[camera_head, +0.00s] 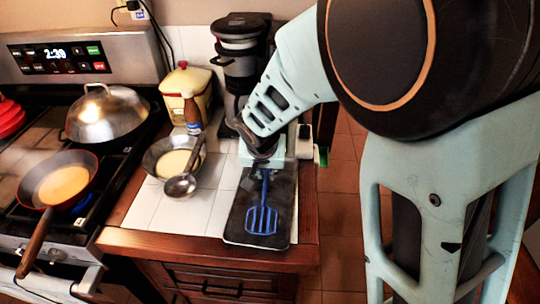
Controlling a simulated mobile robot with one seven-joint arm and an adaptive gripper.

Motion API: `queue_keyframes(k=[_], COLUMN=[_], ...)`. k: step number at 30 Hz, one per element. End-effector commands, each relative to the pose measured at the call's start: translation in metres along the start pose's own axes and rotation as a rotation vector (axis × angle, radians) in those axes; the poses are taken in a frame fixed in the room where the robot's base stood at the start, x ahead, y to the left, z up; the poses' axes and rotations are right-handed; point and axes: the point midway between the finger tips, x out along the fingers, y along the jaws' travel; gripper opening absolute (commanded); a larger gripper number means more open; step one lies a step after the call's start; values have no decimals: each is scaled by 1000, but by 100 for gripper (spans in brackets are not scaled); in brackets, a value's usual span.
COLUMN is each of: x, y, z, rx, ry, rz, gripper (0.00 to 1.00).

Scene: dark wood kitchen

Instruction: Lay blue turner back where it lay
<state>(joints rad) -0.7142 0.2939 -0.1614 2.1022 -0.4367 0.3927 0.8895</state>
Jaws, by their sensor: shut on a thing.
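The blue turner (262,217) has a slotted head that points toward the counter's front edge. It is over the dark board (238,238) on the tiled counter. Its handle runs back up to my gripper (262,163), which is shut on it near the far end of the board. My arm and the gripper body hide the upper end of the handle. I cannot tell whether the turner's head touches the board or hangs just above it.
Left of the board are a pan with a ladle (181,184), a bottle (193,116) and a cream canister (187,84). A coffee maker (240,50) stands behind. The stove holds a domed lid (107,114) and a frying pan (60,183). The front counter tiles (190,215) are bare.

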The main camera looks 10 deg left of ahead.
Motion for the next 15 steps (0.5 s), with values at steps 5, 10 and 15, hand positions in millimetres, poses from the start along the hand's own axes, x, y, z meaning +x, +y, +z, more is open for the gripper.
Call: queue_keyframes(k=[5, 10, 15], x=[6, 5, 5], y=[0, 0, 0], z=[3, 2, 2], rx=[1, 0, 0], ry=[1, 0, 0], rz=[-1, 0, 0], gripper=[0, 0, 28])
